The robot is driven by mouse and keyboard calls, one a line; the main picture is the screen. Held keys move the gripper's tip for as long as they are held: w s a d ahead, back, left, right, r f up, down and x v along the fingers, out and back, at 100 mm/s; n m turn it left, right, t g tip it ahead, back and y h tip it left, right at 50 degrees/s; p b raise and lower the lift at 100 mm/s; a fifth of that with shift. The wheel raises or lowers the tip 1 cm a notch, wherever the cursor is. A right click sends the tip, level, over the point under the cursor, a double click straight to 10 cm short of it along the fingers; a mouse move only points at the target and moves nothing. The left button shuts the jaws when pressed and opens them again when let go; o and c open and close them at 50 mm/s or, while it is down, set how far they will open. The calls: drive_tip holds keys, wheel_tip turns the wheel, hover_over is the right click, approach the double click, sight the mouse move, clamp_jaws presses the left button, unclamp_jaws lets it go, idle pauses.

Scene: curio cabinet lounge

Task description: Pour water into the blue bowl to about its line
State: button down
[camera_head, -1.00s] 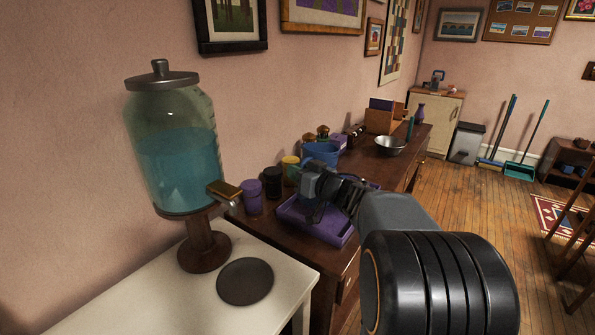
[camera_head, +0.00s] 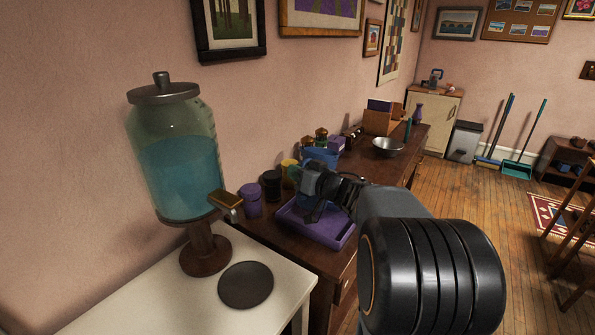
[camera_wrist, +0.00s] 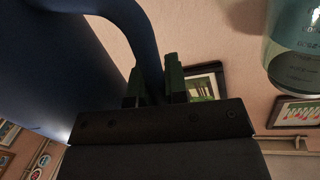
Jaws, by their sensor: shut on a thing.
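My gripper (camera_head: 318,182) is seen from behind over the purple tray, its fingers mostly hidden. In the wrist view the fingers (camera_wrist: 158,80) are shut on the curved handle of a dark blue jug (camera_wrist: 60,55), whose body fills the left side. A blue vessel (camera_head: 320,154) shows just beyond the gripper in the head view; I cannot tell whether it is the jug or the blue bowl. No bowl line is visible. A glass dispenser (camera_head: 178,170) with blue water stands on a wooden pedestal at left; it also shows in the wrist view (camera_wrist: 295,50).
The dispenser's tap (camera_head: 226,199) points toward a dark round plate (camera_head: 246,285) on the white table (camera_head: 150,312). A purple tray (camera_head: 335,238), dark and purple cups and a metal bowl (camera_head: 388,147) stand on the wooden sideboard.

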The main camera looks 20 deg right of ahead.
sight(309, 157)
drive_tip(key=shift+w+d+r+m+p, duration=0.15)
drive_tip(key=shift+r+m+p, duration=0.15)
drive_tip(key=shift+r+p, duration=0.25)
drive_tip(key=shift+w+d+r+m+p, duration=0.15)
drive_tip(key=shift+r+m+p, duration=0.15)
drive_tip(key=shift+p, duration=0.45)
drive_tip(key=shift+w+d+r+m+g+p, duration=0.2)
drive_tip(key=shift+d+r+m+p, duration=0.25)
drive_tip(key=shift+p, duration=0.55)
drive_tip(key=shift+w+d+r+m+g+p, duration=0.2)
drive_tip(key=shift+d+r+m+p, duration=0.3)
drive_tip(key=shift+p, duration=0.5)
drive_tip(key=shift+w+d+r+m+g+p, duration=0.2)
drive_tip(key=shift+d+m+p, duration=0.3)
drive_tip(key=shift+p, duration=0.35)
drive_tip(key=shift+w+d+r+m+g+p, duration=0.1)
drive_tip(key=shift+w+d+m+p, duration=0.2)
drive_tip(key=shift+m+p, duration=0.4)
drive_tip(key=shift+w+d+f+p, duration=0.1)
drive_tip(key=shift+w+d+p, duration=0.05)
drive_tip(key=shift+p, duration=0.9)
drive_tip(key=shift+d+m+y+p, duration=0.15)
drive_tip(key=shift+m+y+p, duration=0.2)
drive_tip(key=shift+p, duration=0.7)
drive_tip(key=shift+d+m+p, duration=0.3)
drive_tip(key=shift+p, duration=1.35)
